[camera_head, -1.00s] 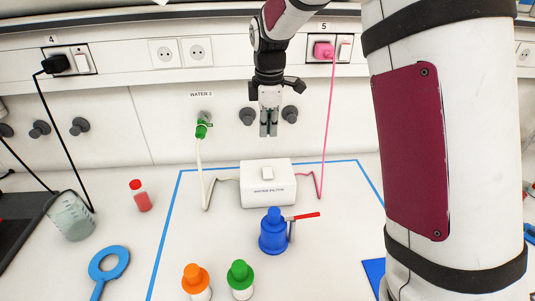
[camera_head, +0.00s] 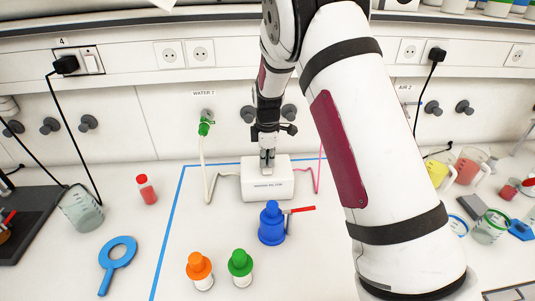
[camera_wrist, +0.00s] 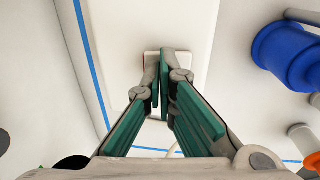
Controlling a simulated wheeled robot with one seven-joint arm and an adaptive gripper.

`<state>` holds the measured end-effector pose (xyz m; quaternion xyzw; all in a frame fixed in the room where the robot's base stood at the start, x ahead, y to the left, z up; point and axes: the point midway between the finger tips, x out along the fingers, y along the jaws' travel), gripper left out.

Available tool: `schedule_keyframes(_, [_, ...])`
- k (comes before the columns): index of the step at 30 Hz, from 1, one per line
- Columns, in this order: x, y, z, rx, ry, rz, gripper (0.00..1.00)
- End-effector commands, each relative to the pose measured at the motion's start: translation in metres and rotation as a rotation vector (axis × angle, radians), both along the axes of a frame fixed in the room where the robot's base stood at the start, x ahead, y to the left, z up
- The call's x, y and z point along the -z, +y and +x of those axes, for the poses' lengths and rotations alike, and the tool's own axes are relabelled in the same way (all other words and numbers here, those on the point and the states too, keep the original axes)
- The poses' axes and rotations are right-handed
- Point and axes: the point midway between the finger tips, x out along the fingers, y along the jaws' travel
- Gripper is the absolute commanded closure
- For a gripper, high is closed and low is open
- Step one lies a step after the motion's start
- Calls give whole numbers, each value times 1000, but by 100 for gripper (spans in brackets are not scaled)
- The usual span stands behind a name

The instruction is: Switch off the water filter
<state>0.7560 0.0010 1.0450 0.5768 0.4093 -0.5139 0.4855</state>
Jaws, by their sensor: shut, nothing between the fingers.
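The water filter (camera_head: 267,188) is a white box with a printed label on its front, standing on the bench inside the blue tape outline. My gripper (camera_head: 267,164) points down over the top of the box, where its rocker switch sits; the fingers cover most of the switch in the head view. In the wrist view the shut, empty fingertips (camera_wrist: 161,65) are over the switch (camera_wrist: 150,56) on the filter's white top (camera_wrist: 118,45). I cannot tell whether they touch it or which way the rocker is tipped.
A blue bottle with a red-handled valve (camera_head: 272,224) stands in front of the filter. Orange-capped (camera_head: 199,268) and green-capped (camera_head: 240,265) bottles stand nearer. A green water tap (camera_head: 204,128) and hose are behind left, a pink cable (camera_head: 318,172) at right.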

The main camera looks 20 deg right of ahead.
Motion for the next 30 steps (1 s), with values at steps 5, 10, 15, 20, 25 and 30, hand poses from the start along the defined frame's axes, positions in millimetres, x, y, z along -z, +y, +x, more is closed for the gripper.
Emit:
schedule_keyframes(5, [1,0,0,0,0,0,100])
schedule_keyframes(10, [1,0,0,0,0,0,100])
schedule_keyframes(15, [6,0,6,-1,31,7,100])
schedule_keyframes(20, [9,0,5,0,77,16,100])
schedule_keyframes(25, [9,0,3,-1,78,15,100])
schedule_keyframes(30, [9,1,-2,-1,82,16,100])
